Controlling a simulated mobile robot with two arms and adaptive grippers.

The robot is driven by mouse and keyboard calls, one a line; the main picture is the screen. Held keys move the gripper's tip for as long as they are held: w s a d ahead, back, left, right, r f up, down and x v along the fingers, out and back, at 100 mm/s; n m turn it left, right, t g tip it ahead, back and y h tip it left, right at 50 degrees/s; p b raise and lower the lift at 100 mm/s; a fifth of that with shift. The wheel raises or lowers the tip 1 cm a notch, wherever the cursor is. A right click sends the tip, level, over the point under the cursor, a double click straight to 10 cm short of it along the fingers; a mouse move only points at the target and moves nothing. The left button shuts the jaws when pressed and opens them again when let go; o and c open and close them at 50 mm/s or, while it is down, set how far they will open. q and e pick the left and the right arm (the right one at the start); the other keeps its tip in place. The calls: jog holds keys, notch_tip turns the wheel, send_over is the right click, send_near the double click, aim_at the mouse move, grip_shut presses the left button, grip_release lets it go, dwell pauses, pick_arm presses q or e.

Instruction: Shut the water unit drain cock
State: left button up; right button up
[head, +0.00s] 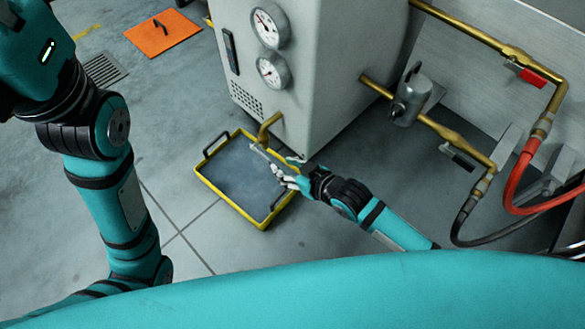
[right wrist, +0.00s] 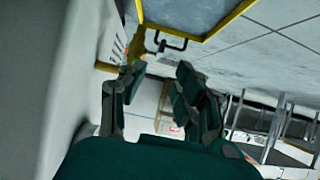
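The water unit (head: 300,65) is a light grey cabinet with two round gauges. Its brass drain cock (head: 268,131) comes out low on the front, above a yellow-rimmed drip tray (head: 232,205). A thin pale lever (head: 262,151) runs from the cock toward my right gripper (head: 283,174). The gripper is above the tray, close to the lever's end; I cannot tell whether they touch. In the right wrist view its two fingers (right wrist: 155,82) stand apart with nothing seen between them. Brass (right wrist: 136,46) shows just beyond the left finger. My left arm is in the head view, its gripper is not.
Brass pipes with a red-handled valve (head: 533,77) and a dark-handled valve (head: 459,158) are at right, with red (head: 523,180) and black hoses. An orange plate (head: 162,33) and a floor grate (head: 103,70) lie at back left. Floor left of the tray is clear.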

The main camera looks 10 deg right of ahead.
jog(key=shift+v, duration=1.15)
